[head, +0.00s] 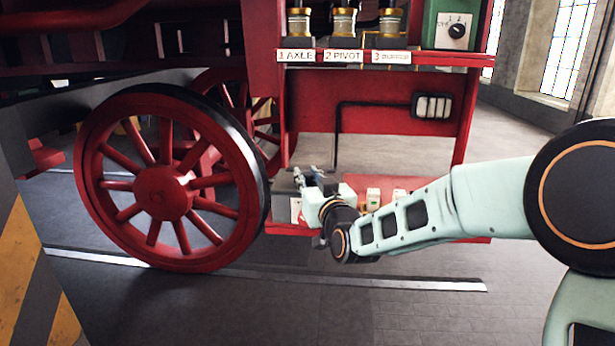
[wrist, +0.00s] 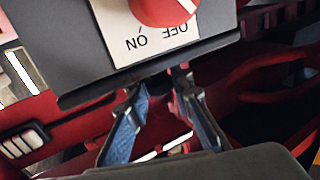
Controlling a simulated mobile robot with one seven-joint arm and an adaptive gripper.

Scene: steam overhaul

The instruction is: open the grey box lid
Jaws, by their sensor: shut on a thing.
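The grey box (head: 283,184) sits low on the red frame in the head view, right of the large red wheel, partly hidden by my arm. In the wrist view a grey panel (wrist: 75,62) fills the top, with a white ON/OFF plate (wrist: 125,42) and a red knob (wrist: 165,8). A dark lip (wrist: 92,93) runs along its lower edge. My gripper (wrist: 160,84) meets this lip with its blue-padded fingers; it also shows at the box in the head view (head: 307,175). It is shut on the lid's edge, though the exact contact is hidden.
The large red wheel (head: 162,192) stands close on the left. Small blocks (head: 373,198) sit on the red ledge to the right. Labelled brass cups (head: 343,22) and a green dial box (head: 456,28) are above. The floor in front is clear apart from a rail.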

